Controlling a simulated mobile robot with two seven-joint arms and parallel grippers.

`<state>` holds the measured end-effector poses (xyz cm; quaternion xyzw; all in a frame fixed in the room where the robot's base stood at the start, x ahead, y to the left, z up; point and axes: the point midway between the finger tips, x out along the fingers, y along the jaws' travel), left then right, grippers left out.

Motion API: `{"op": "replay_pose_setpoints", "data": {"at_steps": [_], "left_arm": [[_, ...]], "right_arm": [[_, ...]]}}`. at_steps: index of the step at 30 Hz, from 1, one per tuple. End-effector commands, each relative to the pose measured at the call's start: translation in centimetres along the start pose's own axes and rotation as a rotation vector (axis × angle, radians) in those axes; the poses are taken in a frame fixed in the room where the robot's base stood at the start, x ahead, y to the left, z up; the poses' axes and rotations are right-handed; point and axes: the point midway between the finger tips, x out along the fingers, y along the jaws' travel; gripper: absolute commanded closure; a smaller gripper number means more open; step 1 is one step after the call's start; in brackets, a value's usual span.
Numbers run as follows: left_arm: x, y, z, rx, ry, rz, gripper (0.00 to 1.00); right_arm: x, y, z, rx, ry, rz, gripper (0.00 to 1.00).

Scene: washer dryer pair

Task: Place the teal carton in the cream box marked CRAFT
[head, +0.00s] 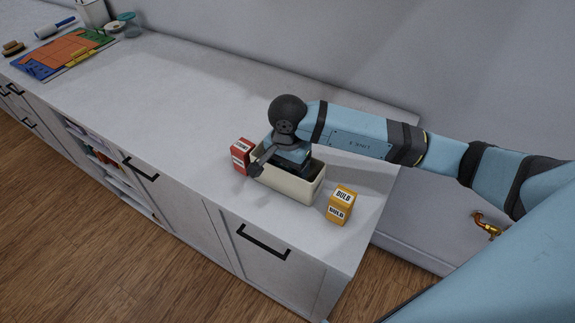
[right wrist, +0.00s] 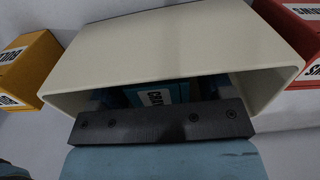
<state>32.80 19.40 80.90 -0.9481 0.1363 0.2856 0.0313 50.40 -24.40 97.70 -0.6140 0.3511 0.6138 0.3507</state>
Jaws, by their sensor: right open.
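The cream box (head: 290,190) stands open-topped near the right end of the counter; I see no marking on the sides in view. It fills much of the right wrist view (right wrist: 190,40). The teal carton (right wrist: 155,95) is inside the box, with a pale label partly showing; in the head view it is hidden. My right gripper (head: 293,168) reaches down into the box mouth from above. It is open, with its dark palm (right wrist: 163,122) across the opening and the carton just beyond. Its fingertips are mostly hidden. My left gripper is out of view.
A red carton (head: 241,157) stands close to the box's left end. A yellow carton (head: 340,206) stands off its right end, near the counter edge. A colourful board (head: 62,53) and small items lie at the far left. The counter between is clear.

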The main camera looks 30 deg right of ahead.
Motion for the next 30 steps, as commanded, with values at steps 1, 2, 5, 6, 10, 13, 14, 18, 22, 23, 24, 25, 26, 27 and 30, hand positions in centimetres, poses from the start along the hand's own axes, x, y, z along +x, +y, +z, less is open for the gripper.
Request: {"op": "replay_pose_setpoints", "data": {"at_steps": [1, 2, 5, 6, 10, 13, 14, 18, 22, 23, 24, 25, 26, 27, 30], "left_arm": [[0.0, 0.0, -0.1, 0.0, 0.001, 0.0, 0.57], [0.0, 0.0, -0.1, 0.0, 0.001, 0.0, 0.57], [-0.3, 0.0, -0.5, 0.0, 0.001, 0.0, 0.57], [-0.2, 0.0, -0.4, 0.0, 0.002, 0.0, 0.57], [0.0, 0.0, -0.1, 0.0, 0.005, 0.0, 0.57], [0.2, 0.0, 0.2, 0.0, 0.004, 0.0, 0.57], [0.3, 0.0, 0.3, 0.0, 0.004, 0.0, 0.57], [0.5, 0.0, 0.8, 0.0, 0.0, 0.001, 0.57], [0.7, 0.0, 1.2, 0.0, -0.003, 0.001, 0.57], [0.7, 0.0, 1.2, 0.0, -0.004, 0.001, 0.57], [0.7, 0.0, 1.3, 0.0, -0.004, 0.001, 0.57], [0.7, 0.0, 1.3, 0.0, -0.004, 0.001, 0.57], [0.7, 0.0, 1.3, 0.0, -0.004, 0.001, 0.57], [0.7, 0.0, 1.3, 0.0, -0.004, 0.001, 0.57], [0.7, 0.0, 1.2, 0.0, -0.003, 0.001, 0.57]], "right_arm": [[0.0, 0.0, 0.0, 0.0, 0.0, 0.0, 0.26], [-0.1, 0.0, 0.0, 0.0, 0.0, 0.0, 0.26], [-0.5, 0.0, 0.0, 0.0, 0.0, 0.0, 0.26], [-0.7, -0.1, 0.0, 0.0, 0.001, -0.003, 0.26], [-2.9, -0.1, -0.1, -0.001, 0.002, -0.005, 0.26], [-5.1, -0.1, -0.1, -0.001, 0.004, -0.006, 0.26], [-5.8, -0.1, -0.1, -0.001, 0.003, -0.005, 0.26], [-8.7, -0.1, -0.1, 0.0, 0.002, -0.004, 0.26], [-10.8, -0.1, 0.0, 0.0, 0.002, -0.004, 0.26], [-11.2, -0.1, 0.0, 0.0, 0.001, -0.003, 0.26], [-11.5, -0.1, 0.0, 0.0, 0.001, -0.003, 0.26], [-11.7, -0.1, 0.0, 0.0, 0.001, -0.002, 0.26], [-11.9, -0.1, 0.0, 0.0, 0.001, -0.001, 0.26], [-12.1, 0.0, 0.0, 0.0, 0.0, 0.0, 0.26], [-12.3, 0.0, 0.0, 0.0, 0.0, 0.0, 0.26]]}}
